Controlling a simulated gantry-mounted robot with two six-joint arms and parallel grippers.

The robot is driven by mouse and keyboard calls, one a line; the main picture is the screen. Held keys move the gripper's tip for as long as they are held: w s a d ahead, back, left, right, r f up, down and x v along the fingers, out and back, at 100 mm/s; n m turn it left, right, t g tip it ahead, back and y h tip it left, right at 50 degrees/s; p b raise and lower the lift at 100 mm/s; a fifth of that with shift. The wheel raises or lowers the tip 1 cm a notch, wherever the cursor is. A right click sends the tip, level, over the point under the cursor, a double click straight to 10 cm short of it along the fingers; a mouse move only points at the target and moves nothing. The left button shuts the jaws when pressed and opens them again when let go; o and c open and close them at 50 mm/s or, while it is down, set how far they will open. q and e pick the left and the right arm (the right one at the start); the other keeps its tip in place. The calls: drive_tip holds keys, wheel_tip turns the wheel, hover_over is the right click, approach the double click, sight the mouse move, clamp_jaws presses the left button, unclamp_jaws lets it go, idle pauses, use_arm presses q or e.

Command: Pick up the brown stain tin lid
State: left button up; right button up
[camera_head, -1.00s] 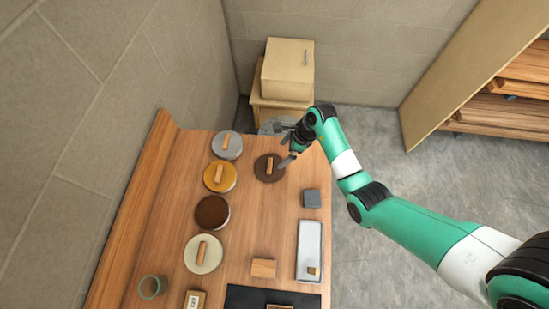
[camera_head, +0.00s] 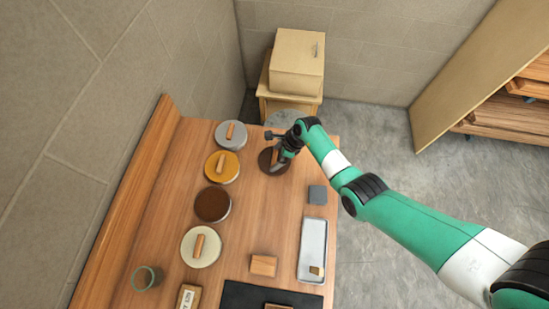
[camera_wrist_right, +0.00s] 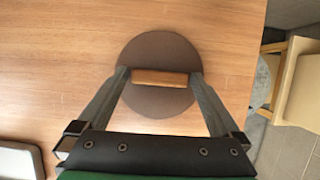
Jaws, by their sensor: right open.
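The brown stain tin lid (camera_head: 268,163) lies flat on the bench near its far right corner. In the right wrist view the lid (camera_wrist_right: 160,52) is a brown disc with a wooden bar handle (camera_wrist_right: 160,77) across it. My right gripper (camera_head: 280,160) is over the lid and hides part of it. In the right wrist view its open fingers (camera_wrist_right: 160,80) stand on either side of the handle, with small gaps at both ends. I cannot tell how high the fingertips are. The open brown tin (camera_head: 212,204) stands in the row at left. My left gripper is not in view.
Grey (camera_head: 231,134), yellow (camera_head: 221,167) and cream (camera_head: 201,246) lidded tins stand in line with the brown tin. A grey block (camera_head: 318,195), a white tray (camera_head: 312,240) and a wooden block (camera_head: 263,265) lie nearer on the bench (camera_head: 255,215).

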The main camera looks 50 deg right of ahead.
drive_tip(key=shift+r, duration=0.1)
drive_tip(key=c, duration=1.1)
drive_tip(key=shift+r, duration=0.1)
